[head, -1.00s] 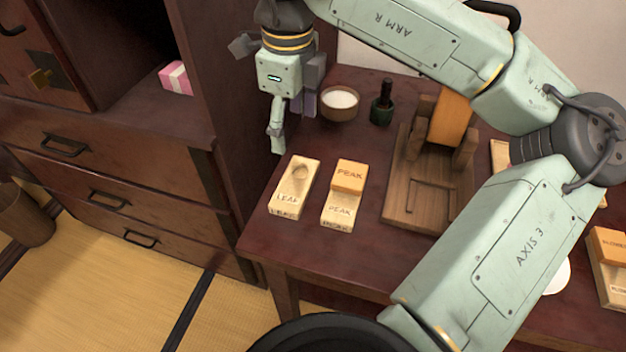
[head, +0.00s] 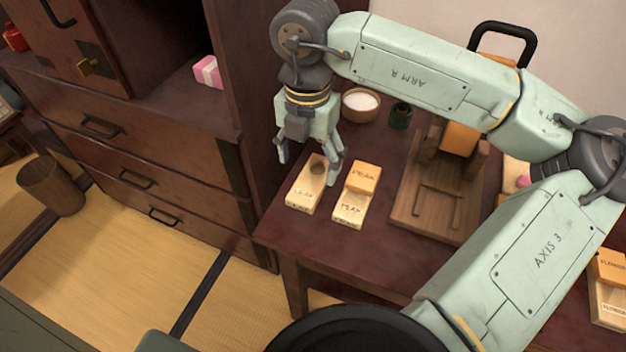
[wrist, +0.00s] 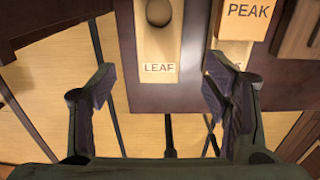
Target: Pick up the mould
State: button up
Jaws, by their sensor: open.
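A pale wooden mould block marked LEAF (head: 303,193), with a round dark hollow, lies on the dark red table. It also shows in the wrist view (wrist: 158,48), between and ahead of my fingers. To its right is a pale block marked PEAK (head: 349,210) with an orange PEAK piece (head: 363,177) on its far end; the orange piece also shows in the wrist view (wrist: 247,18). My gripper (head: 309,168) is open and empty, pointing down near the far end of the LEAF block. Its two fingers show apart in the wrist view (wrist: 160,88). Its height above the block is unclear.
A wooden press (head: 432,205) stands right of the blocks. A bowl of white grains (head: 360,103) and a dark green pot (head: 400,116) stand behind. A tall cabinet (head: 245,75) is close on the left. FLOWER blocks (head: 610,290) lie far right.

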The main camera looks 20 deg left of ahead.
aim_at(307, 188)
jog(key=shift+s+a+f+p, duration=0.15)
jog(key=shift+f+p, duration=0.1)
jog(key=shift+f, duration=0.85)
jog(key=shift+s+d+f+p, duration=0.1)
jog(key=shift+f+p, duration=0.15)
jog(key=shift+f, duration=0.9)
jog(key=shift+s+a+f+p, duration=0.15)
jog(key=shift+f+p, duration=0.1)
jog(key=shift+f, duration=0.85)
jog(key=shift+d, duration=0.1)
jog(key=c, duration=1.3)
